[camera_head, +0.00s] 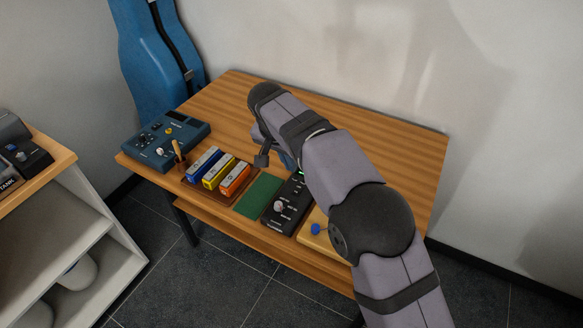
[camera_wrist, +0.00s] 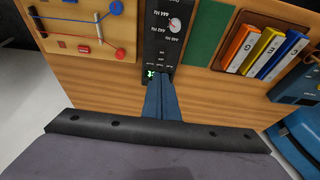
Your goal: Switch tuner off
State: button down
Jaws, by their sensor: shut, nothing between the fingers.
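The tuner is a narrow black panel with white Hz markings (camera_wrist: 160,35). In the head view the black tuner (camera_head: 284,208) sits near the table's front, partly hidden by my arm. A pale knob (camera_wrist: 174,25) with a red mark sits on it beside the Hz labels. A small green lit display (camera_wrist: 151,73) shows at the tuner's end closest to my gripper. My gripper (camera_wrist: 162,82) is shut and empty, its blue fingers over that end, partly covering it. I cannot tell whether the fingertips touch it. In the head view my arm hides most of the gripper.
A green mat (camera_head: 259,195) and a rack of blue, yellow and orange boxes (camera_head: 219,172) lie left of the tuner. A blue device (camera_head: 165,140) stands further left. A pale board with a blue knob (camera_head: 315,229) lies close on the right. The table's back (camera_head: 390,135) is clear.

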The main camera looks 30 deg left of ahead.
jog(key=shift+w, duration=0.1)
dwell(0.3)
jog(key=shift+w+r, duration=0.2)
jog(key=shift+w, duration=0.35)
jog(key=p, duration=0.4)
send_over(301, 187)
jog(key=s, duration=0.2)
jog(key=f, duration=1.1)
jog(key=shift+w+f, duration=0.2)
jog(key=shift+f, duration=0.2)
jog(key=shift+w+f+p, duration=0.1)
jog(key=shift+f+p, duration=0.3)
jog(key=shift+f, duration=0.4)
jog(key=shift+f, duration=0.15)
